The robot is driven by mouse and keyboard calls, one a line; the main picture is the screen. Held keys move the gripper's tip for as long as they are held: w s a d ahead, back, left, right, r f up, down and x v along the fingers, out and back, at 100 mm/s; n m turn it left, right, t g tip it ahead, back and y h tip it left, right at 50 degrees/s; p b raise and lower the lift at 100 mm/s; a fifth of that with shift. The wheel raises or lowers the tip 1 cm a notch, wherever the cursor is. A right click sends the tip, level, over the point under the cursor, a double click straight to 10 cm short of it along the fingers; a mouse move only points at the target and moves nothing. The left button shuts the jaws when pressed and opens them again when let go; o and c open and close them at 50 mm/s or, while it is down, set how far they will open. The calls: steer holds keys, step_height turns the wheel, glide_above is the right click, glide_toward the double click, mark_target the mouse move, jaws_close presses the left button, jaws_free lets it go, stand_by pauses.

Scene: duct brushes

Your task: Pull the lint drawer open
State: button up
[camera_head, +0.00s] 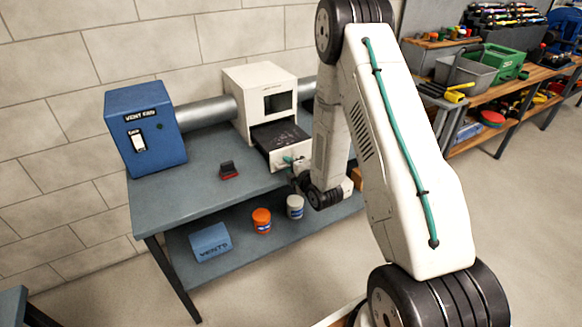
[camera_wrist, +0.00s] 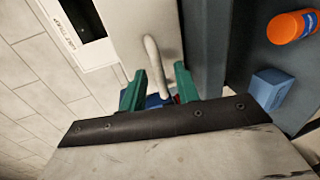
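The lint trap (camera_head: 246,78) is a white box with a dark window on the table. Its lint drawer (camera_head: 291,156) stands out from the box, and the dark inside of the drawer shows from above. In the wrist view, the pale bar handle (camera_wrist: 154,55) stands on the white drawer front. My gripper (camera_wrist: 160,72) has green fingers, one on each side of the handle, with gaps showing beside the bar. In the head view my gripper (camera_head: 290,161) is at the drawer front, partly hidden by my arm.
A blue box (camera_head: 146,130) with a switch stands left on the table (camera_head: 190,200), joined by a grey duct (camera_head: 206,112). A small red-and-black item (camera_head: 229,171) lies in front. Orange and white jars and a blue block (camera_head: 210,243) sit on the lower shelf.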

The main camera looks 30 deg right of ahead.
steer(key=v, duration=0.7)
steer(key=shift+s, duration=0.4)
